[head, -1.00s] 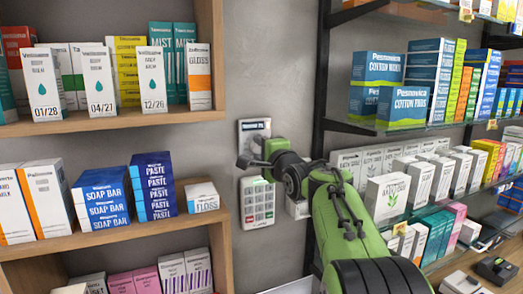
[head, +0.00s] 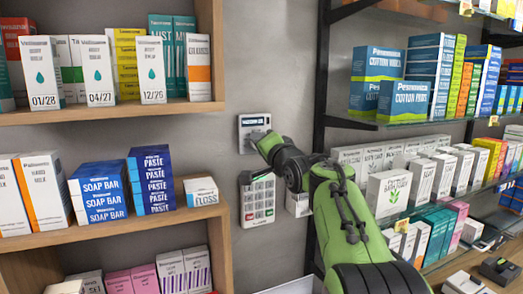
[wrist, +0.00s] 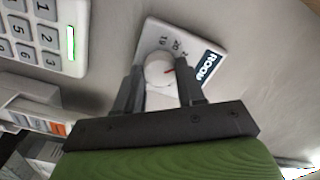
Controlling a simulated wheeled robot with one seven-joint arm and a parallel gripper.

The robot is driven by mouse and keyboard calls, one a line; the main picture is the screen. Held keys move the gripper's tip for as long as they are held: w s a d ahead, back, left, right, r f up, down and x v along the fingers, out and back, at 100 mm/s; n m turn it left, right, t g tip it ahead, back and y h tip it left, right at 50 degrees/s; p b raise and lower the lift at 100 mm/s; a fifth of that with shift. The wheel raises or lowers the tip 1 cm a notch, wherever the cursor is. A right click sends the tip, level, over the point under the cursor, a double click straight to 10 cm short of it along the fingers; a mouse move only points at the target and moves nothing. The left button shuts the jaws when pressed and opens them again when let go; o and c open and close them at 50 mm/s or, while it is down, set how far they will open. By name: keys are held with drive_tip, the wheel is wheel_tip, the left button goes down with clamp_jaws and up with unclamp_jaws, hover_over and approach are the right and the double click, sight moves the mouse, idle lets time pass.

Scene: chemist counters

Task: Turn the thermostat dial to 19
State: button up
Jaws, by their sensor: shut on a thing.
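The thermostat (head: 248,123) is a small pale plate with a dark label strip, on the grey wall between the shelves. In the wrist view the plate (wrist: 152,35) is tilted and its label reads ROOM. In the head view my gripper (head: 262,138) hides the dial.
A keypad (head: 257,200) is on the wall just below the thermostat, and a white box (head: 298,204) is right of it. Wooden shelves (head: 110,115) with boxes stand left. A dark-framed glass shelf unit (head: 318,120) stands right. Bare wall is above the thermostat.

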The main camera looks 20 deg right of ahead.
drive_tip(key=n+b, duration=0.3)
drive_tip(key=n, duration=0.8)
drive_tip(key=shift+r+n, duration=0.1)
drive_tip(key=shift+n, duration=0.3)
idle(0.3)
drive_tip(key=o, duration=1)
drive_tip(key=shift+o, duration=0.2)
drive_tip(key=shift+s, duration=0.1)
drive_tip(key=s+b, duration=0.4)
drive_tip(key=s, duration=1.1)
drive_tip(key=shift+s+b, duration=0.3)
drive_tip(key=shift+b, duration=0.05)
